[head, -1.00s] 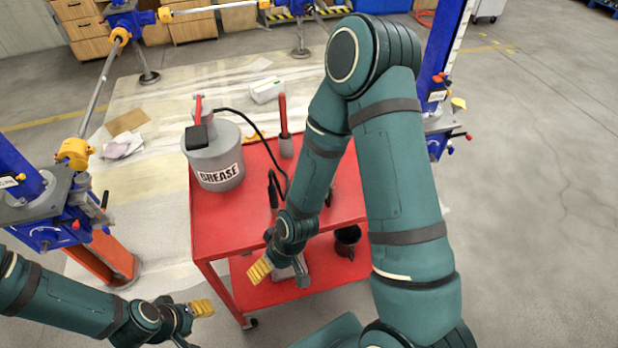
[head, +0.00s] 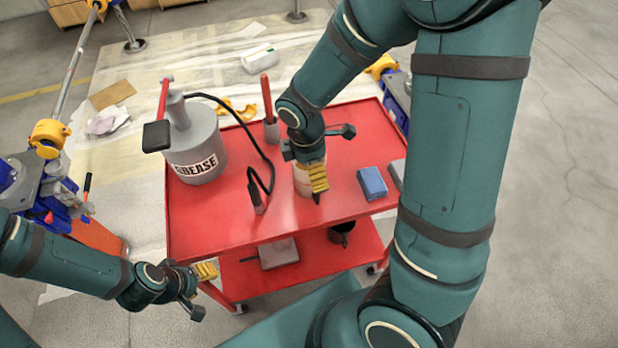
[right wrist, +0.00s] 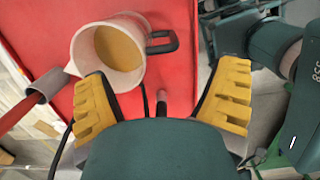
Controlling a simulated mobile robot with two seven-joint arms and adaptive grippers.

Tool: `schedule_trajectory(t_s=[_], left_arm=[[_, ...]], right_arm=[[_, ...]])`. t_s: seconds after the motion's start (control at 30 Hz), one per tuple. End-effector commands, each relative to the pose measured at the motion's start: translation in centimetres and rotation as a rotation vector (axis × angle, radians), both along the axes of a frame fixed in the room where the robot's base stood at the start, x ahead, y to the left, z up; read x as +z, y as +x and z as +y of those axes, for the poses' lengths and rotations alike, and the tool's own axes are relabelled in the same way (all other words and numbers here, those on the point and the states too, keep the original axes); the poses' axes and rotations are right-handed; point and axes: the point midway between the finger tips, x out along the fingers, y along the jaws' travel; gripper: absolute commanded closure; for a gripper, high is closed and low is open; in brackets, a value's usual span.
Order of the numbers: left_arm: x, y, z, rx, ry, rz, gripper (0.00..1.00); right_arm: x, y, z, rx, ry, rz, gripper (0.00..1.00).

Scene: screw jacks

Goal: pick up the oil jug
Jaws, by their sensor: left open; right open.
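The oil jug (right wrist: 118,52) is a pale open jug with amber oil inside and a dark handle. In the right wrist view it stands upright on the red cart top, ahead of my right gripper (right wrist: 162,98) and left of centre. The gripper's yellow-padded fingers are spread apart with nothing between them. In the head view my right gripper (head: 318,182) is over the cart and hides most of the jug (head: 301,183). My left gripper (head: 205,271) is open and empty beside the cart's front left corner.
The red cart (head: 225,232) carries a grey grease bucket (head: 196,150) with a black hose, a red-handled tool (head: 269,105) and a blue block (head: 372,184). A dark container (head: 342,233) is on the lower shelf. A blue jack stand (head: 50,185) is at left.

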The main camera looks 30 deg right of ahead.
Motion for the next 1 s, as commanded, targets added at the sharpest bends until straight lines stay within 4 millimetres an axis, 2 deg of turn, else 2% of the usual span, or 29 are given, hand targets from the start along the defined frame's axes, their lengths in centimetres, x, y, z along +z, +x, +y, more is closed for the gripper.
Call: schedule_trajectory(t_s=[0.03, 0.1, 0.37, 0.6, 0.7, 0.93, 0.97, 1.0], left_arm=[[-0.4, -0.1, 0.0, -0.002, 0.000, 0.002, 0.50], [-0.5, -0.2, 0.0, -0.002, 0.000, 0.003, 0.50], [-1.0, -0.3, -0.1, -0.006, -0.002, 0.006, 0.50], [-2.1, -0.6, -0.1, -0.012, -0.003, 0.013, 0.50], [-2.2, -0.7, -0.1, -0.012, -0.004, 0.015, 0.50], [-2.1, -0.7, -0.2, -0.013, -0.004, 0.016, 0.50], [-2.1, -0.7, -0.2, -0.013, -0.004, 0.016, 0.50], [-2.1, -0.7, -0.2, -0.013, -0.004, 0.016, 0.50]], right_arm=[[-1.0, 0.0, -0.1, 0.000, -0.001, 0.002, 0.13], [-1.7, -0.1, -0.2, 0.001, -0.001, 0.001, 0.13], [-3.5, -0.2, -0.3, 0.001, 0.000, 0.002, 0.13], [-6.9, -0.4, -0.6, 0.000, 0.000, 0.001, 0.13], [-7.5, -0.4, -0.7, -0.001, 0.000, 0.001, 0.13], [-7.5, -0.4, -0.8, -0.001, 0.002, -0.002, 0.13], [-7.5, -0.4, -0.8, -0.001, 0.002, -0.002, 0.14], [-7.5, -0.4, -0.7, -0.001, 0.002, -0.002, 0.28]])
